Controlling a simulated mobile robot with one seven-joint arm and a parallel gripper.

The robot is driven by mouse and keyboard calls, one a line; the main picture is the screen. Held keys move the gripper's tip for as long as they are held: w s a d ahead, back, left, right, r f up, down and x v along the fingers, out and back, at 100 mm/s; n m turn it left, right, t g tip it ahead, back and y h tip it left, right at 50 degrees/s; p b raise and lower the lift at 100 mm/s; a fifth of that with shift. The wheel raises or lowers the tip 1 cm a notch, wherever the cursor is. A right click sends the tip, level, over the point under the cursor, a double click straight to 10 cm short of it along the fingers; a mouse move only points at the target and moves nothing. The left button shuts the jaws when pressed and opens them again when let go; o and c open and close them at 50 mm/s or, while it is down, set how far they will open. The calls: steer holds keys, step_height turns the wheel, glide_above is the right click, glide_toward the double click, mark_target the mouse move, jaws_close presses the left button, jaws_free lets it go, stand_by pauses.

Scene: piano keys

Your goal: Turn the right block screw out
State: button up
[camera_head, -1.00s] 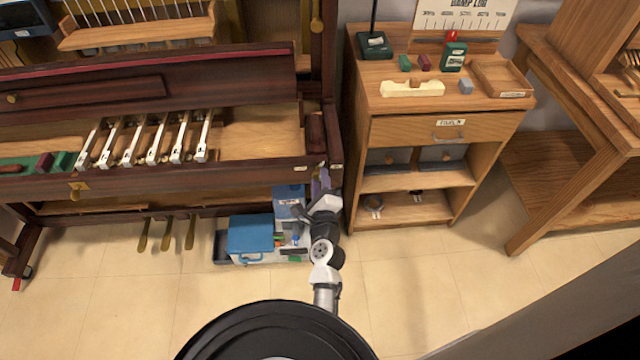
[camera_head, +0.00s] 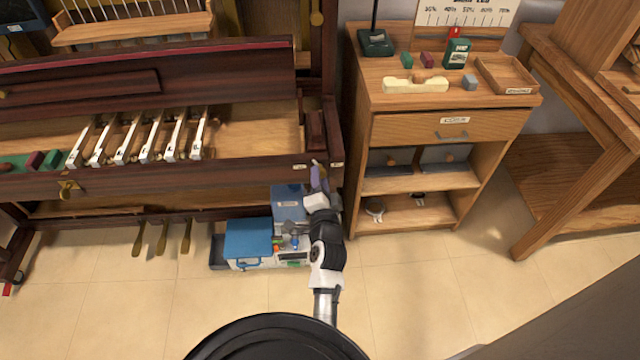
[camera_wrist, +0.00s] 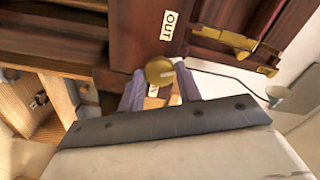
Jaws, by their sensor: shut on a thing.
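The right block screw (camera_wrist: 160,71) shows in the wrist view as a round brass head under the dark red-brown piano wood. A white label reading OUT (camera_wrist: 168,25) sits above it, and a second pale label shows just below it, partly hidden. My gripper (camera_wrist: 160,88) has its two purple-grey fingers on either side of the screw head, shut on it. In the head view my gripper (camera_head: 318,178) is at the right end of the piano's front, under the right block (camera_head: 316,130). The screw is hidden there by my gripper.
A blue-lidded box (camera_head: 248,238) and other small items stand on the floor left of my arm. A wooden cabinet (camera_head: 420,130) stands close on the right. Brass pedals (camera_head: 162,237) hang at the left. A brass fitting (camera_wrist: 225,38) is near the screw.

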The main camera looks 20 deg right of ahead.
steer(key=n+b, duration=0.6)
steer(key=n, duration=0.6)
steer(key=shift+n+b, duration=0.35)
steer(key=shift+n, duration=0.05)
stand_by(0.3)
steer(key=o, duration=1)
steer(key=shift+s+a, duration=0.1)
steer(key=shift+s, duration=0.05)
